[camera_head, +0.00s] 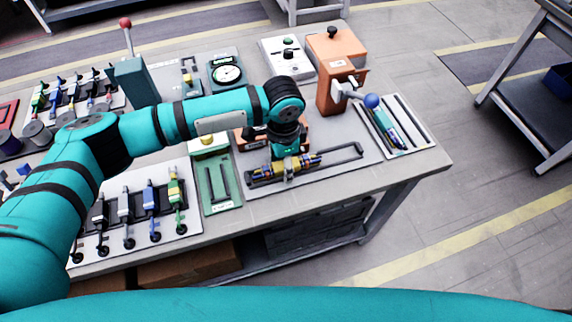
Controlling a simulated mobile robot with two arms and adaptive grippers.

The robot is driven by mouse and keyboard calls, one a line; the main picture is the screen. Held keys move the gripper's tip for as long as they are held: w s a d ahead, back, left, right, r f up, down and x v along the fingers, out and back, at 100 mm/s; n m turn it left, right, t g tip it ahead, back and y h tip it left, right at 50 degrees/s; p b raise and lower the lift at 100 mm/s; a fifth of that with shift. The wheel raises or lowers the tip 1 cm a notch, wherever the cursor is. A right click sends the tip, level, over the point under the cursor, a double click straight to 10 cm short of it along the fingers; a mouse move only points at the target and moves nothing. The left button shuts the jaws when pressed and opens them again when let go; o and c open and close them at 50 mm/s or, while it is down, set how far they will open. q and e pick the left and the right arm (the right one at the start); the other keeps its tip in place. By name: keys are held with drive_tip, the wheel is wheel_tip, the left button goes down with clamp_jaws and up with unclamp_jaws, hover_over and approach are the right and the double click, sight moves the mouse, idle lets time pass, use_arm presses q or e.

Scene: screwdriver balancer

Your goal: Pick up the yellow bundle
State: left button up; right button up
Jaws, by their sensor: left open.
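The yellow bundle (265,172), a bunch of yellow and dark rods, lies on a grey plate (350,172) near the front edge of the workbench. A slim dark handle-like frame extends from its right side. My left gripper (289,178) points down from the left arm right over the bundle's middle. It is open, with its fingers at the bundle. I cannot tell whether they touch it, as the wrist hides the spot. My right gripper does not show.
An orange press (334,72) with a blue knob stands behind to the right, beside a tray of pens (395,125). A green fixture (215,180) and a rack of several screwdriver-like tools (140,210) sit to the left. A dial gauge (227,73) stands behind the arm.

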use_arm(q)
drive_tip(key=c, duration=1.1)
clamp_jaws()
drive_tip(key=shift+r, duration=0.15)
